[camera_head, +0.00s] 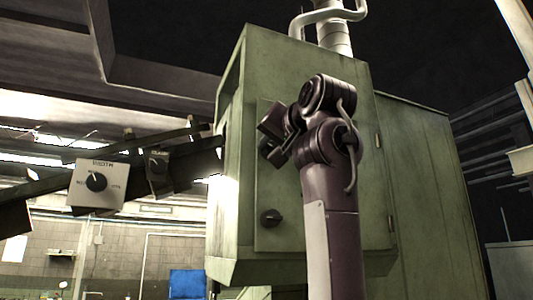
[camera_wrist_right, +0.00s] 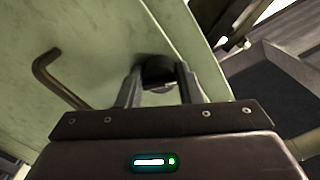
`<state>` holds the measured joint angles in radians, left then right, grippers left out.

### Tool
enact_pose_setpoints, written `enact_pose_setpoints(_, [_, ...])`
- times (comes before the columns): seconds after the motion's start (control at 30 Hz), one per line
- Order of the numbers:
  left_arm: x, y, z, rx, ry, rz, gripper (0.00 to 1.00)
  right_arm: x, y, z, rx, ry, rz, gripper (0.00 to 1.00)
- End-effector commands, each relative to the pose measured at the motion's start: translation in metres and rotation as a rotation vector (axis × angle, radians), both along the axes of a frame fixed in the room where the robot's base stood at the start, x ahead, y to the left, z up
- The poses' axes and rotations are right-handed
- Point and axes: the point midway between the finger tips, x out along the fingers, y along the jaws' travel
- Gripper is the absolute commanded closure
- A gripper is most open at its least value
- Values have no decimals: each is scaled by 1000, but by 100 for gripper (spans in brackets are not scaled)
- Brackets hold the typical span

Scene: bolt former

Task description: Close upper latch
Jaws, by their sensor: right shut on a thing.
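A green cabinet (camera_head: 232,85) with a door panel (camera_head: 290,235) fills the middle of the head view. The lower latch (camera_head: 270,217), a dark round knob, sits low on the panel's left side. My right gripper (camera_head: 272,130) is up at the panel's upper left, and my wrist hides the upper latch there. In the right wrist view, my right gripper (camera_wrist_right: 158,92) is shut on the upper latch (camera_wrist_right: 157,69), a dark knob against the green door, with one finger on each side. My left gripper is in neither view.
A bent brown handle (camera_wrist_right: 58,82) sticks out from the green surface beside my right gripper. A control box (camera_head: 98,185) with a black knob hangs left of the cabinet. A white pipe (camera_head: 333,35) rises from the cabinet top.

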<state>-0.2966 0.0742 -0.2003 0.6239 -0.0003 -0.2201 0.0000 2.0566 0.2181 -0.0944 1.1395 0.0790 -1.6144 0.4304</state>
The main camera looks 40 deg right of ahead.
Motion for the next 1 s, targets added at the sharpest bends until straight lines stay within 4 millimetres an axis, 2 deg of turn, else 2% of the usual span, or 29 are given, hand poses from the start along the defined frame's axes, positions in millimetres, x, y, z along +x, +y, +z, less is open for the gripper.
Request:
enact_pose_setpoints(0.03, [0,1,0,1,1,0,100,-1,2,0,-3,0,1,88])
enact_pose_setpoints(0.13, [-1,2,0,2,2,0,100,-1,2,0,-3,0,2,100])
enact_pose_setpoints(0.27, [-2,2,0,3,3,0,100,-1,2,0,-51,12,1,100])
enact_pose_setpoints(0.6, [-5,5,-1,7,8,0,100,-1,1,0,-442,104,2,100])
enact_pose_setpoints(0.8, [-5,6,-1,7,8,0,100,-1,2,1,-478,111,1,100])
enact_pose_setpoints(0.83, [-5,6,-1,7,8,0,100,-1,2,1,-478,111,1,67])
enact_pose_setpoints(1.0, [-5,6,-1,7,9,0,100,-1,2,1,-475,110,2,44])
